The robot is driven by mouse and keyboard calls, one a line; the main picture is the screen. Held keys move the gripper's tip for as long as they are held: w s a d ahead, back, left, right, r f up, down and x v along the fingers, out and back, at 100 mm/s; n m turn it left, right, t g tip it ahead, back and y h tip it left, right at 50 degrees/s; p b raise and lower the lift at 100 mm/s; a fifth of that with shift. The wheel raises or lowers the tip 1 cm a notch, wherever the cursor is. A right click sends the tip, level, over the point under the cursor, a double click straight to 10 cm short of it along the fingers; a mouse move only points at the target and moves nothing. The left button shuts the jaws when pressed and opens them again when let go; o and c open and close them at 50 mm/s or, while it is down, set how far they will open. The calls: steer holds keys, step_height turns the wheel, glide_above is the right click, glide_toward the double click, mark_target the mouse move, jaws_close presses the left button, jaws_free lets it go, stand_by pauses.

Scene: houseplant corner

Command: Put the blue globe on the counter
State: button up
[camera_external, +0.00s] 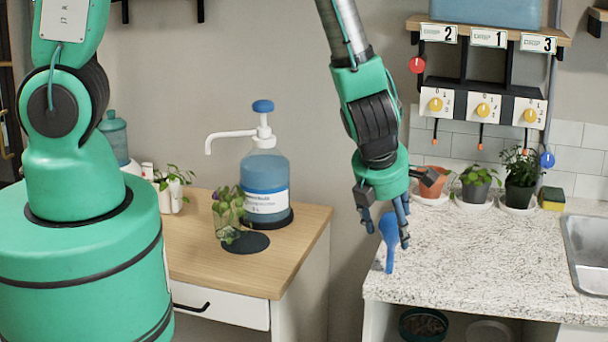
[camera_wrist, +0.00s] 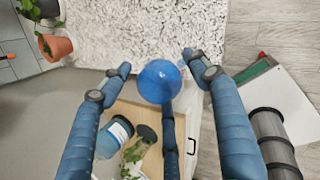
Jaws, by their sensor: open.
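The blue globe (camera_external: 388,238) has a rounded top and a narrow stem pointing down, roughly upright at the left edge of the speckled counter (camera_external: 480,258). I cannot tell whether its tip rests on the counter. In the wrist view the globe (camera_wrist: 158,81) is a round blue ball near the counter's edge (camera_wrist: 150,30); its stem is hidden. My gripper (camera_external: 386,234) points down over the globe with its fingers spread around it. In the wrist view the fingers (camera_wrist: 158,74) stand apart on the globe's sides, with no clear grip on it.
Potted plants (camera_external: 476,184) and a sponge (camera_external: 551,198) line the counter's back; a sink (camera_external: 588,250) is at right. A wooden cabinet top (camera_external: 190,262) with a pump bottle (camera_external: 265,185) and a glass plant jar (camera_external: 228,210) stands left, across a gap. The counter's middle is clear.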

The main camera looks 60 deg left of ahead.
steer(key=p+v, duration=0.2)
steer(key=v, duration=0.8)
steer(key=shift+s+r, duration=0.2)
steer(key=shift+r, duration=0.1)
steer(key=shift+d, duration=0.1)
